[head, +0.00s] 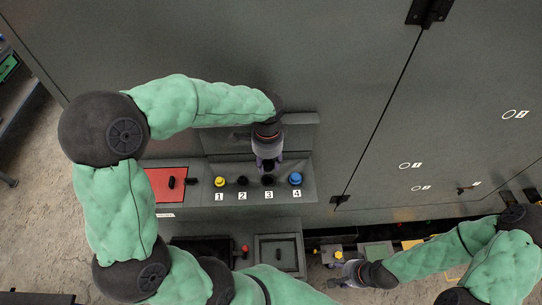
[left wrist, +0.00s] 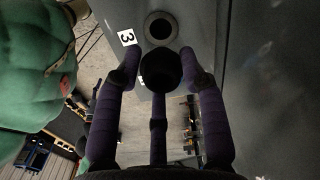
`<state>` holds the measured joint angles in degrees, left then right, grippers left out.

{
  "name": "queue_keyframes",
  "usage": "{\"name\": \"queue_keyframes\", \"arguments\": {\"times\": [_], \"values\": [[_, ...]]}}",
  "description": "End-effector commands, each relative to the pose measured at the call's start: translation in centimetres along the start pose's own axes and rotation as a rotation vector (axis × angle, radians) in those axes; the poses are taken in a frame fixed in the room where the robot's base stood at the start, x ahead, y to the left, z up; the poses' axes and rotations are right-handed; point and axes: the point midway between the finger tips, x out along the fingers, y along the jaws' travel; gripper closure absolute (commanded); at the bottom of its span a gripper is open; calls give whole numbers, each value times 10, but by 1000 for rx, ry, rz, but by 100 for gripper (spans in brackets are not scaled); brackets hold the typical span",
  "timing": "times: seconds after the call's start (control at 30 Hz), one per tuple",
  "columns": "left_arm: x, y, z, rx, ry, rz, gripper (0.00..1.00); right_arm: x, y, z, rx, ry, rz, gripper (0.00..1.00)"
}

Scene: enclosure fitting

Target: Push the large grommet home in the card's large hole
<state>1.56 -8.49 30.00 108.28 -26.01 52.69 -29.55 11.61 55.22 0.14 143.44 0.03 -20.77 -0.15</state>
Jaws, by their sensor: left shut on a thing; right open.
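My left gripper (head: 268,165) is over position 3 of the numbered panel (head: 325,180). In the left wrist view its purple fingers (left wrist: 160,75) are shut around a dark round piece (left wrist: 160,66). It may be the large grommet, but the view is too dark to be sure. A ringed round hole (left wrist: 160,27) beside label 3 lies just beyond the piece; the two look apart. I cannot pick out the card for certain. My right gripper (head: 346,273) is open at the lower right, with no piece visible in it.
The panel also carries a yellow piece (head: 219,181) at 1, a black one (head: 242,181) at 2 and a blue one (head: 295,178) at 4. A red plate (head: 166,184) is to the left. A grey tray (head: 258,262) stands below.

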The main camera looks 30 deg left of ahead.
Motion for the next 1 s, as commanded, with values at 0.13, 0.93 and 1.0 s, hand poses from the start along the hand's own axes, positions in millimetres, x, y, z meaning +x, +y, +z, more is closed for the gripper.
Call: {"name": "queue_keyframes", "arguments": {"times": [0.13, 0.93, 1.0], "values": [[0, 0, 0, 0, 0, 0, 77, 0, 0, 0, 0, 0, 0, 46], [35, 0, -1, -23, 0, 4, 78, 26, 10, -1, 0, 0, 0, 46], [41, 0, -1, -23, 0, 4, 78, 31, 11, -1, 0, 0, 0, 46]]}}
